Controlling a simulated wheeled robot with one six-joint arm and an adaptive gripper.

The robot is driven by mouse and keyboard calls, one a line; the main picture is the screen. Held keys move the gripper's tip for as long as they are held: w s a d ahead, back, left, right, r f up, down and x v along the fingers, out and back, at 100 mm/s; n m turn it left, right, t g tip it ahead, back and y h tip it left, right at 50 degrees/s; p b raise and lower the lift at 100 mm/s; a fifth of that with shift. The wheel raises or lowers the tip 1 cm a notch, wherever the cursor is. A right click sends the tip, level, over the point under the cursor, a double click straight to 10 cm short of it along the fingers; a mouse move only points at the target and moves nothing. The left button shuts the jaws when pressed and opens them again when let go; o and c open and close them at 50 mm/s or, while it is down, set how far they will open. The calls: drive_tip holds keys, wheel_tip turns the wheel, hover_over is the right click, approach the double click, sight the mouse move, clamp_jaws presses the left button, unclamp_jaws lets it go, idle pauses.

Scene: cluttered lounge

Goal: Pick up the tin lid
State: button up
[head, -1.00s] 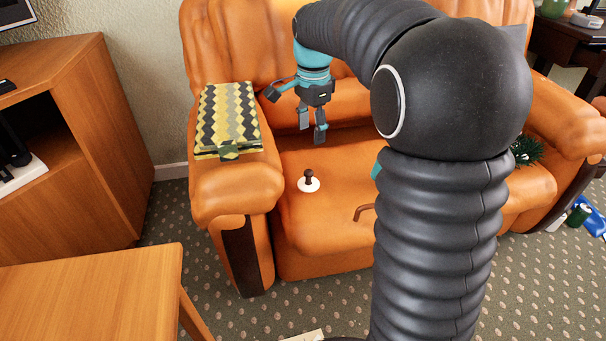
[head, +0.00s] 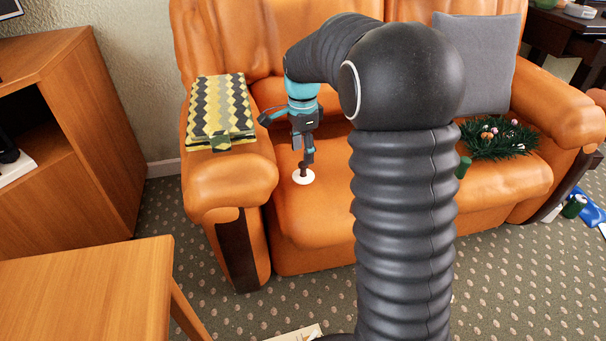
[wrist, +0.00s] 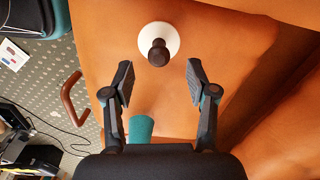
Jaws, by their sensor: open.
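The tin lid looks like a white disc with a dark brown knob. It lies knob up on the orange sofa seat in the head view (head: 303,179), and its disc also shows near the top middle of the wrist view (wrist: 171,34). My gripper (head: 306,158) hangs just above the lid, pointing down. In the wrist view my gripper (wrist: 159,80) is open and empty, with one finger to each side of the knob's line. The knob shows just beyond the fingertips, and I see no contact.
A teal cylinder (wrist: 141,127) and a brown bent handle-like piece (wrist: 72,97) are near the gripper. A zigzag-patterned box or cloth (head: 220,105) rests on the left armrest. A green wreath (head: 498,140), a green cylinder (head: 463,167) and a grey cushion (head: 476,62) are right.

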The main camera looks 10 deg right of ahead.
sight(302, 163)
wheel_tip(302, 163, down, 5)
drive_tip(key=shift+s+r+b, duration=0.1)
drive_tip(key=shift+b, duration=0.4)
clamp_jaws()
